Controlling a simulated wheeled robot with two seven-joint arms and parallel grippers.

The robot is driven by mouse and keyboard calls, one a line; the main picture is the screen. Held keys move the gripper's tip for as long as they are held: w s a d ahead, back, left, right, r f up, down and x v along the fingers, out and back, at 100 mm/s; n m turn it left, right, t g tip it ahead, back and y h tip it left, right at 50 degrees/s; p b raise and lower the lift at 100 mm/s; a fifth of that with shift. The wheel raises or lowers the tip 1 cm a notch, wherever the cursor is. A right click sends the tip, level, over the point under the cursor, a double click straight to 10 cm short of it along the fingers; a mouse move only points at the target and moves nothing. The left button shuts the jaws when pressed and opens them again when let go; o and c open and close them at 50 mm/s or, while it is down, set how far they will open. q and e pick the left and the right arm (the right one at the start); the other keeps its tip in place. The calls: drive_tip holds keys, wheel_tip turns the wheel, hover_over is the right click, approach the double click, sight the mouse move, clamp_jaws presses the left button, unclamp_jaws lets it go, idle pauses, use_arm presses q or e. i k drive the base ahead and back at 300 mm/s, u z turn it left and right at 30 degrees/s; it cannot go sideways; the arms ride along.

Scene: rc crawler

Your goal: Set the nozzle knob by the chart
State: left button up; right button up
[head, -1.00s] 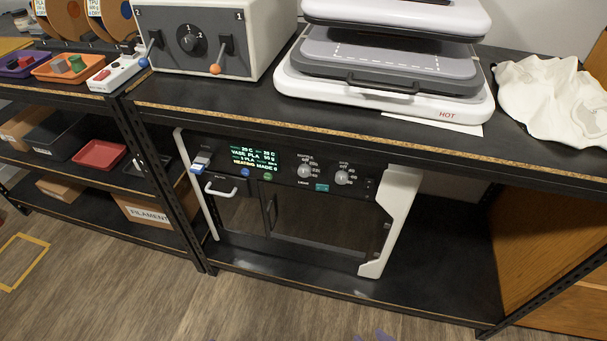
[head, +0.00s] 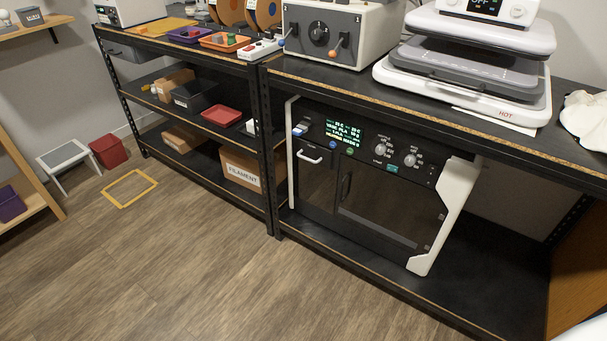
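The printer (head: 385,215) stands on the lower shelf of the black bench, with white side frames and a dark front. Its panel has a lit screen (head: 348,133) with text; I read "VASE PLA" on one line. Two grey round knobs sit right of the screen. The left one, likely the nozzle knob (head: 380,149), has small markings around it, too small to read for its setting. The other knob (head: 410,160) is to its right. No chart is clearly in view. Neither of my grippers is in view.
A heat press (head: 470,75) marked HOT and a grey switch box (head: 335,35) stand on the bench top (head: 400,95). A filament box (head: 240,170) is on the lower left shelf. A step stool (head: 65,160) and red bin (head: 108,151) stand far left. The wooden floor is largely clear.

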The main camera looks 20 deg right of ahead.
sight(381, 149)
drive_tip(key=u, duration=2.95)
drive_tip(key=i, duration=0.1)
drive_tip(key=z, duration=2.5)
drive_tip(key=i, duration=1.6)
drive_tip(key=z, duration=1.05)
